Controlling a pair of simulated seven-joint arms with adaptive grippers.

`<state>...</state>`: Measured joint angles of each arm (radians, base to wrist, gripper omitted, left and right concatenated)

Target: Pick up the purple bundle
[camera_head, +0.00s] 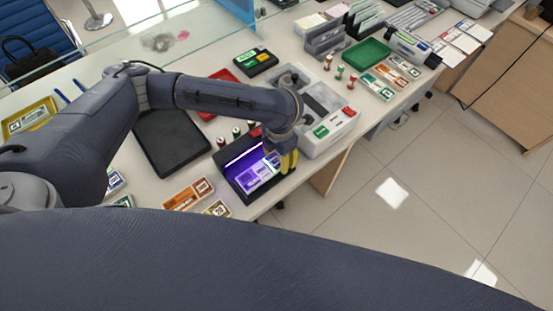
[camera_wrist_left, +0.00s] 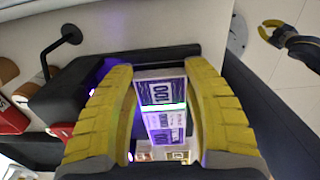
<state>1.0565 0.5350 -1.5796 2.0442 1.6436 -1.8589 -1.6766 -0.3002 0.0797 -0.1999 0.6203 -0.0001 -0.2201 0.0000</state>
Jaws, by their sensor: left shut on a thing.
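The purple bundle (camera_head: 254,178) of notes lies at the open black device (camera_head: 232,182) that glows violet inside, near the counter's front edge. My left gripper (camera_head: 288,160) is at the right end of the bundle. In the left wrist view, the bundle (camera_wrist_left: 161,92) shows "100" prints and a bright pale band across it. The yellow fingers of my left gripper (camera_wrist_left: 160,120) are on both sides of it, shut on it. I cannot tell whether the bundle touches the device. My right gripper (camera_wrist_left: 268,30) shows at the upper right of the left wrist view, open and empty.
A grey-white machine (camera_head: 325,115) stands close to the right of my left gripper. A black flat pad (camera_head: 170,142) lies to the left. Orange bundles (camera_head: 188,194) lie in front of it. A green tray (camera_head: 366,53) is farther back. Open floor lies beyond the counter edge.

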